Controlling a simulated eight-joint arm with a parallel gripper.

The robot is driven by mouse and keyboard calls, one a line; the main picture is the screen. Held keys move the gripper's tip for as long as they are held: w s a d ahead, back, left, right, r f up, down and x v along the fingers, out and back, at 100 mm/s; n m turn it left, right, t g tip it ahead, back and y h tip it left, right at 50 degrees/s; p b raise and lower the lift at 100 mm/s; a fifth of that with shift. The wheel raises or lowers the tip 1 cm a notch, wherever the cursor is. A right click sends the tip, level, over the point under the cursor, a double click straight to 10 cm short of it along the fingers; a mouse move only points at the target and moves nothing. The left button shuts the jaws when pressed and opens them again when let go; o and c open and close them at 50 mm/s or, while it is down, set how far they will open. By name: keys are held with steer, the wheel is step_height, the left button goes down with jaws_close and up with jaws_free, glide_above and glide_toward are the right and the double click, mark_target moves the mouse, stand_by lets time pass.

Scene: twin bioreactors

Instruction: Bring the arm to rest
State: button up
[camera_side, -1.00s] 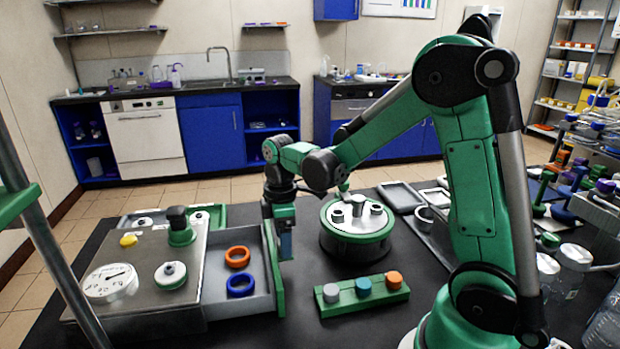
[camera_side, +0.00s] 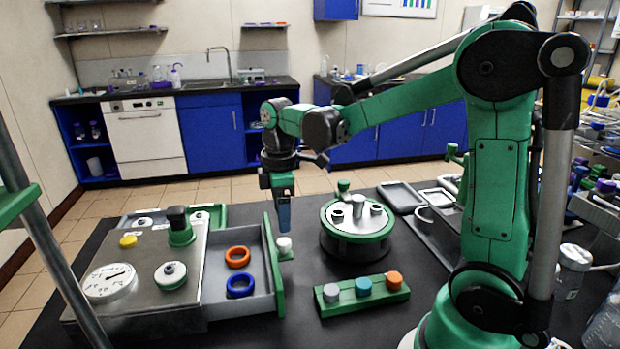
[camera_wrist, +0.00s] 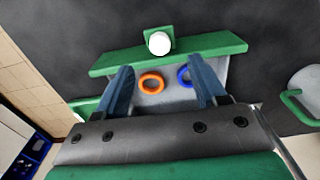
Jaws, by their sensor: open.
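My gripper (camera_side: 284,216) hangs pointing down above the front of the open drawer (camera_side: 250,300) in the side view. In the wrist view its two blue fingers (camera_wrist: 163,88) are spread apart with nothing held between them. The drawer's green front (camera_wrist: 105,64) carries a white knob (camera_wrist: 159,43), which also shows just below my fingertips in the side view (camera_side: 284,244). The fingers appear clear of the knob. An orange ring (camera_side: 237,257) and a blue ring (camera_side: 240,285) lie in the drawer.
A round green-and-white station (camera_side: 357,238) stands right of the gripper. A green block with grey, teal and orange caps (camera_side: 335,303) lies in front of it. A metal-topped unit with a dial (camera_side: 108,283) is at left. Bare black table lies between drawer and station.

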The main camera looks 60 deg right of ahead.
steer(key=shift+s+a+r+m, duration=0.2)
steer(key=shift+a+m, duration=0.1)
steer(key=s+a+r+m+t, duration=0.1)
steer(key=s+a+m+t, duration=0.4)
steer(key=a+m+t, duration=0.1)
steer(key=shift+s+a+r+m+t, duration=0.15)
steer(key=shift+a+r+m+t, duration=0.35)
steer(key=shift+m, duration=0.7)
